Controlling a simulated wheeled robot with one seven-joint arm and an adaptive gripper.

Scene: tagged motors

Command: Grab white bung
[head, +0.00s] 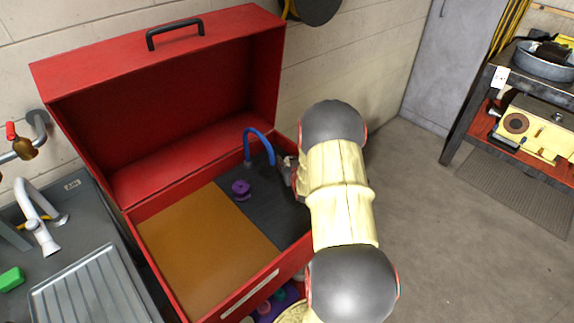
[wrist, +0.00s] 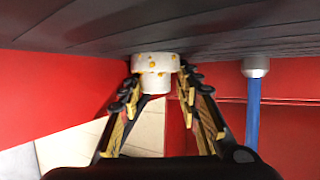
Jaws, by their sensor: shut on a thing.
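The white bung (wrist: 155,63), pale with yellow-orange spots, is between the fingertips of my gripper (wrist: 158,82) in the wrist view. The gripper is shut on it. The wrist view looks inverted, with the dark floor at its top edge; the bung's wide end is against or very close to that floor. In the head view my gripper (head: 290,171) is at the right side of the open red box (head: 80,84), largely hidden by my arm. I cannot make out the bung there.
A blue hooked tube (head: 259,142) stands on the dark floor panel (head: 270,212), close to my gripper; it also shows in the wrist view (wrist: 254,105). A purple knobbed piece (head: 241,190) is on the same panel. The orange-brown panel (head: 205,245) is clear.

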